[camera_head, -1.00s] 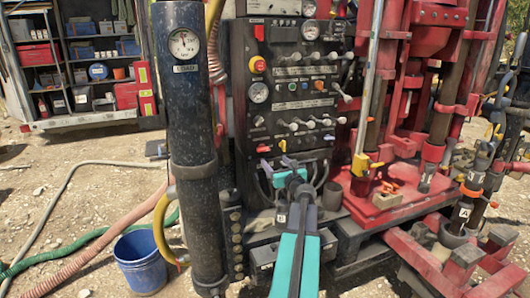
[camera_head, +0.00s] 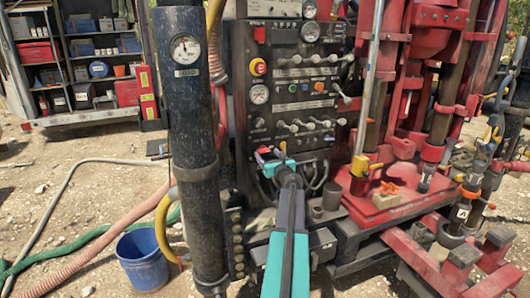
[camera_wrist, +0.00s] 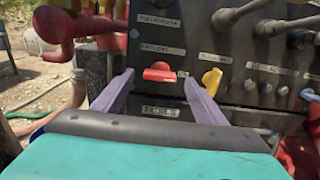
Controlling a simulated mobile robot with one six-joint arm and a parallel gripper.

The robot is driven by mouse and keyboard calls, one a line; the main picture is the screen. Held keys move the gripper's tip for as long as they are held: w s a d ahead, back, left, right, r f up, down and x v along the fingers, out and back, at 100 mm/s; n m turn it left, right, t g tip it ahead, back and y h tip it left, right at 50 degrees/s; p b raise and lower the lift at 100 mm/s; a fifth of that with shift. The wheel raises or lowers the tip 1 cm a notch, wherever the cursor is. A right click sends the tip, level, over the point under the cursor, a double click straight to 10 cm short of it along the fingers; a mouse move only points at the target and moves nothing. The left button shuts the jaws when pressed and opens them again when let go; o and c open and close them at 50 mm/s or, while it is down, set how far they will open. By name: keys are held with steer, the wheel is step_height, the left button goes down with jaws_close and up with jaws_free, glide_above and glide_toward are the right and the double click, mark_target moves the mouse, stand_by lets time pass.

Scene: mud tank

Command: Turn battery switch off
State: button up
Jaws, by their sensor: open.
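A red switch handle (camera_wrist: 160,72) on the dark control panel lies flat, wider than tall, below a small label that I cannot read surely. It appears between the fingertips of my gripper (camera_wrist: 158,79) in the wrist view. The gripper's two purple fingers are open, one on each side of the red handle, and do not visibly touch it. A yellow handle (camera_wrist: 212,80) sits just right of the right finger. In the head view my gripper (camera_head: 268,155) is close to the lower left of the panel, and its fingers partly hide the handles.
Several levers (camera_head: 305,125) line the panel (camera_head: 243,70) above and right of the gripper. A thick dark column (camera_head: 187,120) with a gauge stands close on the left. A blue bucket (camera_head: 142,262) and hoses lie on the ground. The red rig (camera_head: 415,130) fills the right.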

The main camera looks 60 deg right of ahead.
mark_target(264, 151)
steer(key=shift+p+x, duration=0.45)
steer(key=shift+x, duration=1.3)
steer(key=shift+c, duration=0.2)
steer(key=c, duration=1)
steer(key=shift+a+f, duration=0.1)
steer(key=shift+a, duration=0.05)
